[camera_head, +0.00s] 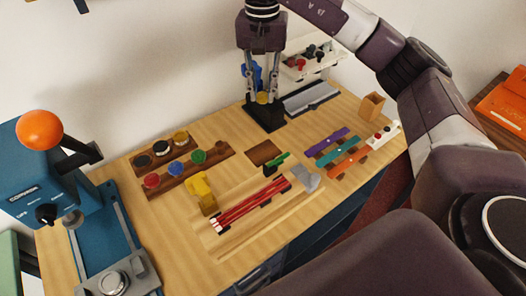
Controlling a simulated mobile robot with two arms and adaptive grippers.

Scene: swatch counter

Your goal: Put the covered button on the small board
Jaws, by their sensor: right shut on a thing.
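My right gripper (262,92) points down at the back of the counter, shut on a small yellow round piece that looks like the covered button (263,98). The piece is held between the fingertips, in front of a black stand (267,123); whether it touches the stand I cannot tell. A small dark brown board (265,152) lies flat on the counter, nearer than the gripper, and looks bare. A green-handled tool (277,160) lies at its near edge. My left gripper is not in view.
A brown rack (222,150) with coloured round pieces stands left of the board. A yellow block (202,190) and a tray of red rods (245,213) are nearer. Coloured strips (337,151) lie right. A blue press (75,215) with an orange knob fills the left.

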